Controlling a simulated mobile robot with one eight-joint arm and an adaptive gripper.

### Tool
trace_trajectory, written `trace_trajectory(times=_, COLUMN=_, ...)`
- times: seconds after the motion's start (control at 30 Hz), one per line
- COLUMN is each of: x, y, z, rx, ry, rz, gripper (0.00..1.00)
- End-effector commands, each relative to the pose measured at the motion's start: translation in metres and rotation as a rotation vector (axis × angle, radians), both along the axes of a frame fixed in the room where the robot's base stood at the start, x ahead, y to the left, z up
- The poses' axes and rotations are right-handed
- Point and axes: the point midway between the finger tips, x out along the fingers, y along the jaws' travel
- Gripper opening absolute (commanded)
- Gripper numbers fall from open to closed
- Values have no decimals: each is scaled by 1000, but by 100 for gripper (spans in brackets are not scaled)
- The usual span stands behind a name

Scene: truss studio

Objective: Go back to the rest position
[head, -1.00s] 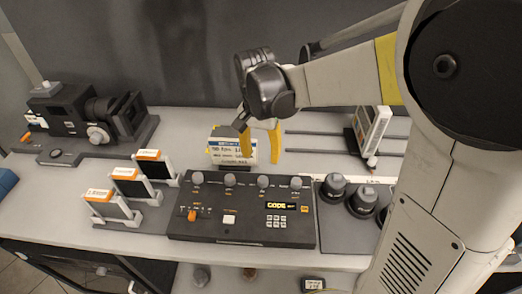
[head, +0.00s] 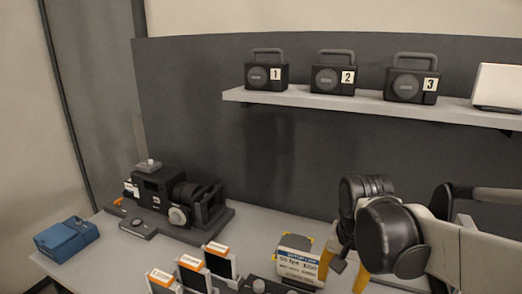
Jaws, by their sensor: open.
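My gripper (head: 343,271) is in the lower right of the head view, at the end of my arm, with its two yellow fingers pointing down. The fingers are apart and I see nothing between them. The lower part of my fingers and arm is cut off by the frame edge.
A black camera-like machine (head: 165,190) and a blue box (head: 66,238) stand on the grey bench (head: 110,262). Several orange-topped cartridges, including one (head: 222,262), stand in front. Numbered radios 1 (head: 267,75), 2 (head: 335,76) and 3 (head: 410,84) sit on a shelf (head: 300,98) above.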

Motion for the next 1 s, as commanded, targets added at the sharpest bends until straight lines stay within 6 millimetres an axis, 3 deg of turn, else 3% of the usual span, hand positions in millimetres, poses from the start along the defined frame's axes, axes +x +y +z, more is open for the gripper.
trace_trajectory(times=0.03, x=-14, y=-1, z=4, rx=-4, ry=-44, rz=44, gripper=51)
trace_trajectory(times=0.2, x=-46, y=-1, z=13, rx=-40, ry=-199, rz=204, gripper=51)
trace_trajectory(times=0.4, x=-75, y=-2, z=11, rx=-106, ry=-356, rz=359, gripper=51)
trace_trajectory(times=0.63, x=-88, y=-3, z=8, rx=-155, ry=-440, rz=441, gripper=51)
trace_trajectory(times=1.0, x=-88, y=-3, z=8, rx=-158, ry=-447, rz=447, gripper=51)
